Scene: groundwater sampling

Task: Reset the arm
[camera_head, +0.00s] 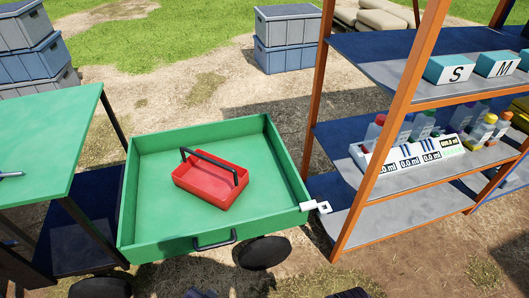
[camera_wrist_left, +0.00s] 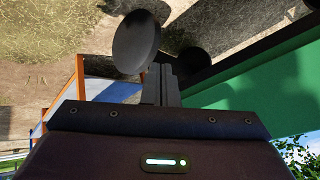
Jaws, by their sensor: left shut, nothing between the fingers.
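My left gripper (camera_wrist_left: 162,72) shows in the left wrist view with its dark fingers closed together and nothing between them. Beyond the fingertips are bare ground and a dark round disc, which looks like a cart wheel (camera_wrist_left: 137,42). The green cart's side (camera_wrist_left: 270,75) runs along the right of that view, apart from the fingers. In the head view neither gripper can be made out; only small dark shapes show at the bottom edge. My right gripper is in neither view.
The green cart (camera_head: 152,190) holds a red carrier (camera_head: 200,186) with a dark handle. An orange-framed shelf (camera_head: 390,95) with bottles (camera_head: 425,122) and boxes (camera_head: 449,69) stands at right. A green table (camera_head: 50,125) is at left. Stacked crates (camera_head: 287,38) stand behind.

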